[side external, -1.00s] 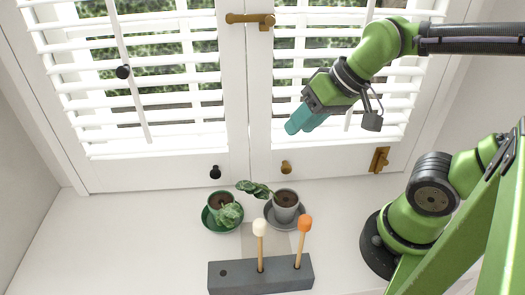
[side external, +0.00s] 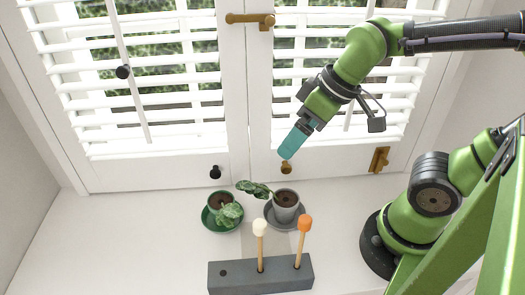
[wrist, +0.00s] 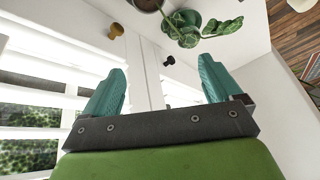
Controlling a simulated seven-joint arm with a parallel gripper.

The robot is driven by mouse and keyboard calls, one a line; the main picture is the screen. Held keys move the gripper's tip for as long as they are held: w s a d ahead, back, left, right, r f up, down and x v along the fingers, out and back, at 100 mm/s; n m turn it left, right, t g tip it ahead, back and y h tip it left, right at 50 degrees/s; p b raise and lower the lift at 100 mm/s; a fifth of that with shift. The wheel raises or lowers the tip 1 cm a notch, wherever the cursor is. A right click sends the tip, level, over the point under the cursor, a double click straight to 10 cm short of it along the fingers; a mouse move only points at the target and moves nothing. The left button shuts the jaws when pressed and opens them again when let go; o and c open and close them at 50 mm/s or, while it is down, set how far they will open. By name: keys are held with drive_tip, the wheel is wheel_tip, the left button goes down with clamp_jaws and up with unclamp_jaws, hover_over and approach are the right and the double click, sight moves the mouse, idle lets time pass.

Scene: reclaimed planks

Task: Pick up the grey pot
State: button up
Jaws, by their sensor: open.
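The grey pot (side external: 286,208) holds dark soil and a leafy plant leaning left, and stands upright on a grey saucer (side external: 271,222) on the white sill. My gripper (side external: 287,155) has teal fingers and is above and behind the pot, in front of the shutters, apart from it. In the wrist view my gripper (wrist: 163,82) is open with nothing between its fingers. There, part of a pot (wrist: 147,4) shows cut off at the top edge.
A green pot with a plant (side external: 227,213) on a green saucer stands just left of the grey pot. A dark grey block (side external: 245,276) holding two upright sticks, one white-tipped (side external: 260,228) and one orange-tipped (side external: 305,224), is in front. The left sill is clear.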

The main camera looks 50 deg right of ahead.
drive_tip(key=a+f+n+g, duration=0.1)
drive_tip(key=a+n+g, duration=0.1)
drive_tip(key=n, duration=0.5)
drive_tip(key=n+g+h, duration=0.2)
drive_tip(key=n+h, duration=0.1)
drive_tip(key=n, duration=1.7)
hover_over(286, 200)
drive_tip(key=f, duration=0.8)
drive_tip(key=s+f, duration=0.1)
drive_tip(key=f, duration=0.3)
drive_tip(key=shift+a+f, duration=0.1)
drive_tip(key=shift+a, duration=0.25)
drive_tip(key=shift+w+f, duration=0.2)
drive_tip(key=shift+f, duration=1.15)
drive_tip(key=shift+w+f, duration=0.15)
drive_tip(key=shift+f, duration=1.2)
drive_tip(key=c, duration=1.4)
drive_tip(key=shift+r, duration=6.55)
drive_tip(key=shift+c, duration=0.2)
